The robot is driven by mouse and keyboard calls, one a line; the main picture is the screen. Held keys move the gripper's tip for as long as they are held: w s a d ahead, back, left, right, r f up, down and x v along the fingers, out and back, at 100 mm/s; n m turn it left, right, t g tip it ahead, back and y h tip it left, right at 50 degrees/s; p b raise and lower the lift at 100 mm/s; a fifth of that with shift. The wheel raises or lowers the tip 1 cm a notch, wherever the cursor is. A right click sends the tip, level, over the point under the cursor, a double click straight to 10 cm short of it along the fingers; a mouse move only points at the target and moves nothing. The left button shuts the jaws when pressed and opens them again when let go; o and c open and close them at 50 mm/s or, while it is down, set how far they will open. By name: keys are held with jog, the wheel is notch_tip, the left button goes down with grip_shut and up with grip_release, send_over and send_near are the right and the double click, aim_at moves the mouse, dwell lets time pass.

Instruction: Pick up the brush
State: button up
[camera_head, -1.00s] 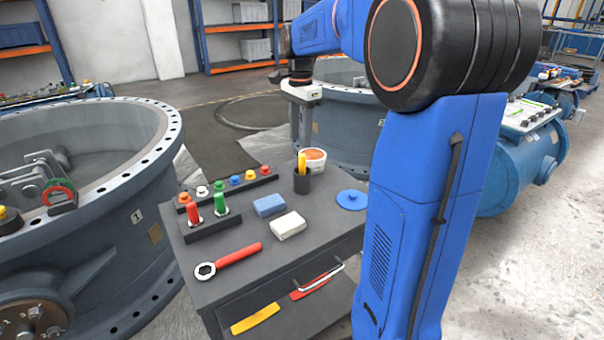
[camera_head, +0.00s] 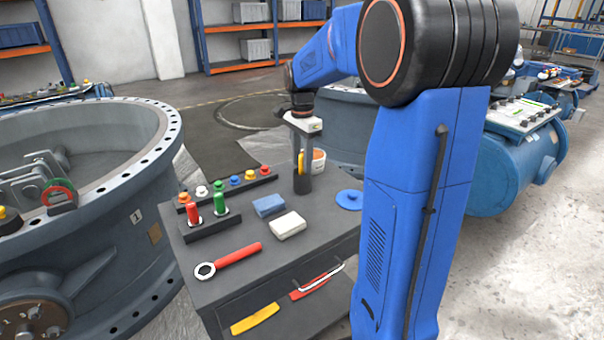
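The brush (camera_head: 301,164) shows as a yellow handle standing upright in a dark cup (camera_head: 302,185) on the grey tool cart. Its lower end is hidden in the cup. My gripper (camera_head: 303,165) points straight down over the cup, with its two fingers apart. The fingers appear to stand on either side of the yellow handle. I cannot tell whether they touch it.
A white tub (camera_head: 318,161) with orange contents stands just behind the cup. A blue lid (camera_head: 349,199), blue block (camera_head: 268,205), white block (camera_head: 288,225) and red wrench (camera_head: 230,260) lie on the cart (camera_head: 265,265). A large valve ring (camera_head: 140,200) stands left.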

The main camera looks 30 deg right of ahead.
grip_shut()
jog(key=shift+r, duration=0.1)
